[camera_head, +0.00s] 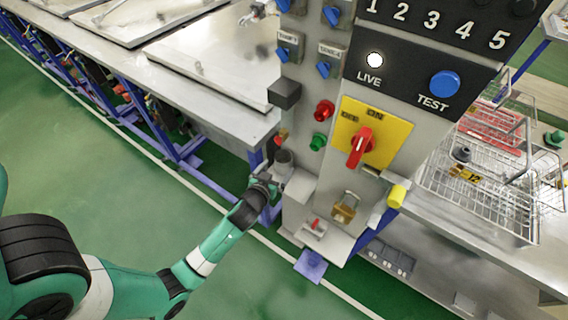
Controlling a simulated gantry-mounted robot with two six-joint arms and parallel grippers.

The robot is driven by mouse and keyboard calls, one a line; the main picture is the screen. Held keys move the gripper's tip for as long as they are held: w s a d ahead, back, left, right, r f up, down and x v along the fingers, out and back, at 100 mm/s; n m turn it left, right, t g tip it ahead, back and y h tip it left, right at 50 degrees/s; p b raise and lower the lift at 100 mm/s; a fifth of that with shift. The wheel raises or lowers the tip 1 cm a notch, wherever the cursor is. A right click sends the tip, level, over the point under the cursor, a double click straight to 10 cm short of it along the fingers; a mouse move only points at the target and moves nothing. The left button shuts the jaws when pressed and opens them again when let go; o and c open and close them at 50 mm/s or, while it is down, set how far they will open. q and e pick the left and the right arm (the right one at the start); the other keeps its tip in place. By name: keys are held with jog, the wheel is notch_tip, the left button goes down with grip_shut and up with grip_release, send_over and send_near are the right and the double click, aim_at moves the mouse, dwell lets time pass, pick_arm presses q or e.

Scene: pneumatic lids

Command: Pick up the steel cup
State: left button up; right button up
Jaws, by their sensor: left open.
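A small dark grey cylinder, which looks like the steel cup (284,158), stands at the left side of the grey control panel, just above a small grey ledge (300,188). My left arm reaches in from the lower left, and my left gripper (273,183) is right at the cup's lower left side. The gripper is open. The fingers are small and dark here, so I cannot tell whether they touch the cup or stand around it. The cup's base is partly hidden. My right gripper is not in view.
The control panel has a red rotary switch (361,147) on a yellow plate (384,124), a brass padlock (345,207), a blue test button (445,84), and red and green buttons near the cup. Wire baskets (490,150) stand at right. A steel bench (225,112) is at left.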

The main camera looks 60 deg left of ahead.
aim_at(286, 154)
pick_arm(q)
jog(key=b+x, duration=0.1)
jog(key=x, duration=0.4)
jog(key=shift+w+a+f, duration=0.1)
jog(key=shift+w+a, duration=0.1)
jog(key=shift+a, duration=0.2)
jog(key=c, duration=1.4)
jog(key=shift+s+d+r, duration=0.15)
jog(key=shift+r, duration=0.3)
notch_tip(286, 154, up, 7)
jog(key=p, duration=0.3)
jog(key=s+d, duration=0.5)
jog(key=s, duration=0.3)
jog(key=s+d+p, duration=0.1)
jog(key=s+d, duration=0.4)
jog(key=s, duration=0.4)
jog(key=shift+f, duration=0.4)
